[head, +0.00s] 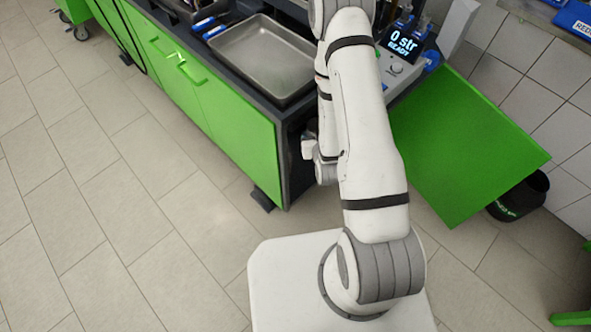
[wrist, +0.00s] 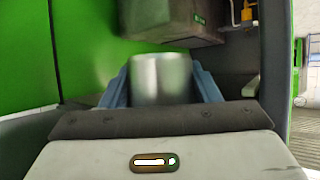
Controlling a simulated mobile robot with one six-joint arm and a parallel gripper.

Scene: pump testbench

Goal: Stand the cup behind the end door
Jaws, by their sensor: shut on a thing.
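My gripper (wrist: 160,88) is shut on the metal cup (wrist: 160,75), with one blue finger on each side of it. The cup is silvery and looks upright in the wrist view; its lower part is hidden by the gripper body. The end door (head: 470,150) is a green panel swung open at the right end of the bench in the head view. My arm reaches to the bench's open end there and hides the cup. In the wrist view a green panel (wrist: 85,45) stands left of the cup, and I cannot tell surely whether it is this door.
A dark grey box (wrist: 170,22) is beyond the cup, and a dark upright edge (wrist: 274,80) is at right. A metal tray (head: 262,58) sits on the bench top. A black round container (head: 520,196) stands on the floor beside the open door. Floor at left is clear.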

